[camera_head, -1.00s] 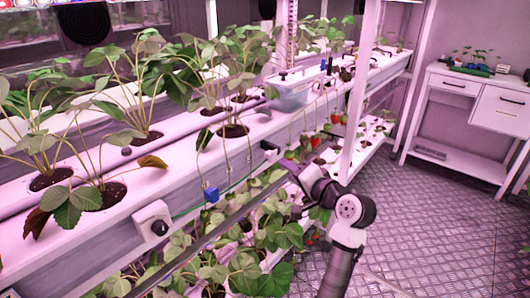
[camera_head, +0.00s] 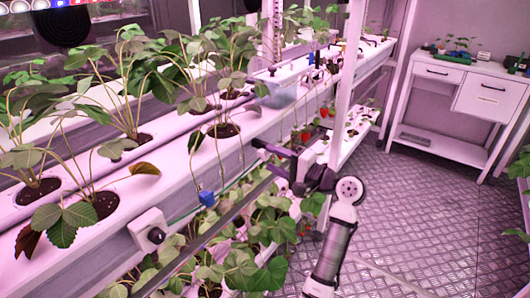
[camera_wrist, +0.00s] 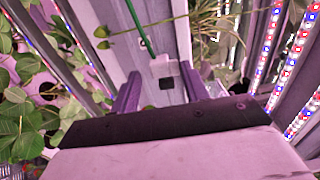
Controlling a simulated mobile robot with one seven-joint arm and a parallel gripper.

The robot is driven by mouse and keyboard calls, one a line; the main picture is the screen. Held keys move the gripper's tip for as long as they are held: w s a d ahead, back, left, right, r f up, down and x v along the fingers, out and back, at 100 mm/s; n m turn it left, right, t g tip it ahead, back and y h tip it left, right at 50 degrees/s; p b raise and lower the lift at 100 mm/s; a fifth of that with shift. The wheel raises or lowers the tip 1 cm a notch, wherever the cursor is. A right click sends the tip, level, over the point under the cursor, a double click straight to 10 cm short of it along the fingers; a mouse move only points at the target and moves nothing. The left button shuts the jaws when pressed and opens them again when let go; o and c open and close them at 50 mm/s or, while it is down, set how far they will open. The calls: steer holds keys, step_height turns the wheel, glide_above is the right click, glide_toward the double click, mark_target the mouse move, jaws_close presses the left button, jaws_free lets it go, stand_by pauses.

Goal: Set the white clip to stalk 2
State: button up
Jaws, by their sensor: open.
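My gripper (camera_wrist: 161,90) is open in the wrist view, with a purple finger on each side. A small white block (camera_wrist: 165,68) with a dark square lies between and beyond the fingers, where a green line (camera_wrist: 139,25) ends. I cannot tell if it is the white clip or the line's end fitting, nor if the fingers touch it. In the head view my gripper (camera_head: 282,160) is beside the front of the planter gutter; its fingertips are unclear. A blue clip (camera_head: 207,198) sits on the green line by thin hanging stalks (camera_head: 194,165). No stalk number is readable.
A white box with a black knob (camera_head: 150,230) holds the line's left end on the gutter front. Leafy plants (camera_head: 120,80) stand above and more (camera_head: 255,230) below. A white post (camera_head: 349,80) rises beyond my arm. The floor (camera_head: 430,220) at right is clear.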

mark_target(268, 157)
steer(key=shift+x, duration=1.8)
jaws_close()
